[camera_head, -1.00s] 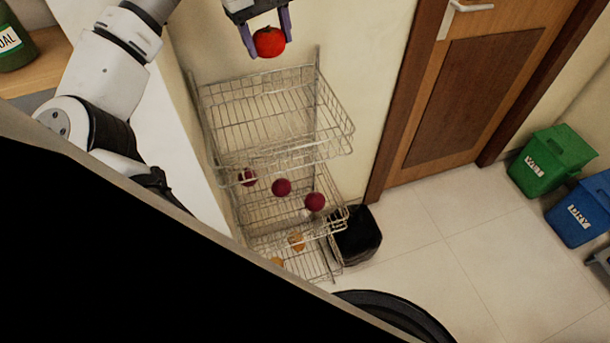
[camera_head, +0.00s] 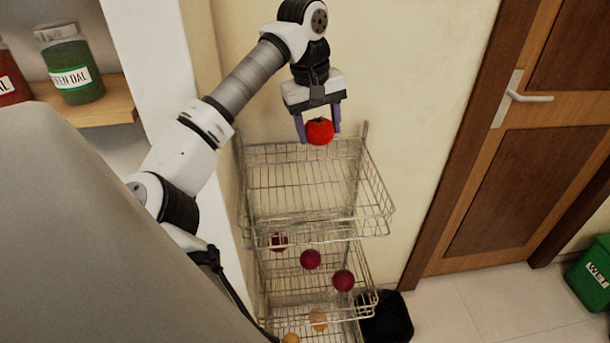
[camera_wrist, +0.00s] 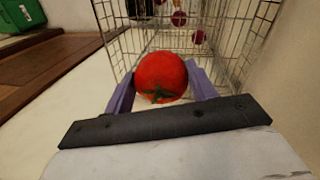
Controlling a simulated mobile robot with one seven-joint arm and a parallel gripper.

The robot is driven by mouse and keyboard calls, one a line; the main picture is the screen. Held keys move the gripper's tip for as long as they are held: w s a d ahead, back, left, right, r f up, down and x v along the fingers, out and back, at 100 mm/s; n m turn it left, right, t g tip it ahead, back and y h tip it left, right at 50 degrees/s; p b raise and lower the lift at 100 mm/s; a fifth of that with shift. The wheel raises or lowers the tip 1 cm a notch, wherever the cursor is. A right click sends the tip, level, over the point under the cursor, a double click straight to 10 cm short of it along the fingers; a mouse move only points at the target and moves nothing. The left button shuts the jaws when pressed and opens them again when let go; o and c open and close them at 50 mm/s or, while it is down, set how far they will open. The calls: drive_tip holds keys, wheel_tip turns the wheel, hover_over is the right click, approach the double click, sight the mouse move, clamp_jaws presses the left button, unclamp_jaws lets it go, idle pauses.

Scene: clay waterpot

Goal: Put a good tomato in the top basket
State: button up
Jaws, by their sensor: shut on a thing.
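My gripper (camera_head: 319,131) is shut on a bright red tomato (camera_head: 319,132) and holds it in the air at the upper back of the top basket (camera_head: 305,190). The tomato also shows in the wrist view (camera_wrist: 161,78), between the two purple fingers, with its green stem towards the camera. Its visible skin looks smooth and evenly red. The top basket is a wire tier of a metal rack and looks empty. In the wrist view the rack wires (camera_wrist: 120,45) lie beyond the tomato.
The middle basket (camera_head: 370,300) holds several dark red round items (camera_head: 310,259). The lowest basket holds yellowish items (camera_head: 318,318). A black bin (camera_head: 388,318) stands beside the rack. A shelf with jars (camera_head: 70,65) is at the left, a wooden door (camera_head: 505,140) at the right.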

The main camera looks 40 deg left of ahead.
drive_tip(key=shift+f, duration=0.15)
drive_tip(key=o, duration=1.1)
wheel_tip(320, 180, up, 14)
drive_tip(key=s+a, duration=0.1)
drive_tip(key=s, duration=0.1)
drive_tip(key=shift+f+b, duration=0.15)
drive_tip(key=shift+b, duration=0.2)
